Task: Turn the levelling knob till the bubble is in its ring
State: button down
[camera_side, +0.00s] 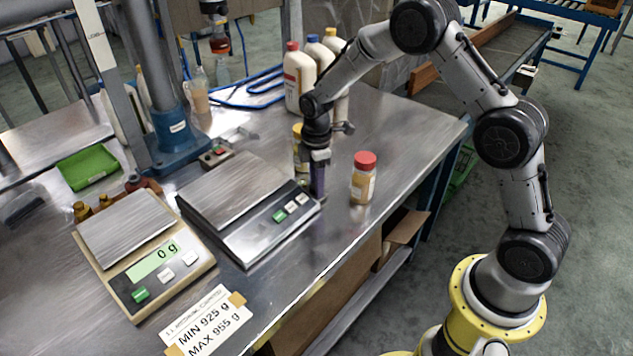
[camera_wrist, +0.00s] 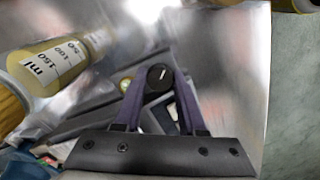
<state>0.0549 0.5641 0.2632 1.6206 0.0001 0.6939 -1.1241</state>
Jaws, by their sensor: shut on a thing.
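The black levelling knob (camera_wrist: 160,77) has a white mark on its top and sits at a corner of the dark scale. My gripper (camera_wrist: 158,82) is shut on the knob, one purple finger on each side of it. In the side view my gripper (camera_side: 318,180) points down at the right corner of the dark scale (camera_side: 262,238), and the knob is hidden there. A small yellow-green round bubble level (camera_wrist: 126,85) shows just left of the knob in the wrist view. It is too small to tell where the bubble lies.
A red-capped jar (camera_side: 363,180) stands close to the right of my gripper. A yellow-topped container (camera_side: 298,148) stands just behind it; bottles (camera_side: 298,78) stand farther back. A beige scale (camera_side: 150,262) reading 0 g is at left. The right end of the bench is clear.

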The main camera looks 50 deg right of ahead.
dwell(0.3)
jog(key=shift+c, duration=2.4)
grip_release()
jog(key=n, duration=0.5)
jog(key=shift+n, duration=0.3)
notch_tip(320, 180, up, 19)
jog(key=t, duration=0.1)
jog(key=s+a+r+m+t, duration=0.1)
jog(key=s+r+m+t, duration=0.1)
jog(key=s+r, duration=0.8)
jog(key=shift+s+a+t, duration=0.35)
jog(key=shift+s+t, duration=0.05)
jog(key=shift+s, duration=0.35)
